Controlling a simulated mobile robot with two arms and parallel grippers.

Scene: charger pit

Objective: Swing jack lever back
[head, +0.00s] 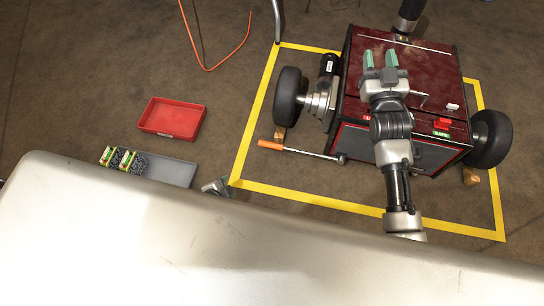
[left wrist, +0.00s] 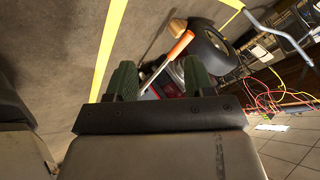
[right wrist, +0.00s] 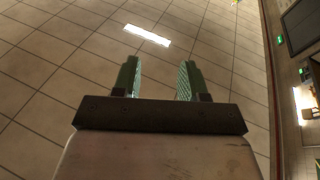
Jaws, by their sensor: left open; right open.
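The jack lever (head: 300,151) is a grey bar with an orange handle at its left end. It sticks out leftward from the front left of a dark red cart (head: 425,70). In the left wrist view the orange handle (left wrist: 180,46) shows beyond and between my finger pads, apart from them. My left gripper (left wrist: 159,72) is open and empty. In the head view only a small grey part of what looks like my left arm shows, below left of the handle. My right gripper (head: 380,58) is open and empty above the cart top; its finger pads also show in the right wrist view (right wrist: 158,80).
The cart has black wheels (head: 290,95) (head: 491,138) and stands inside a yellow floor outline (head: 252,120). A red tray (head: 172,118) and a grey tray (head: 170,170) with green-and-black parts (head: 122,159) lie at left. An orange cable (head: 210,60) lies behind.

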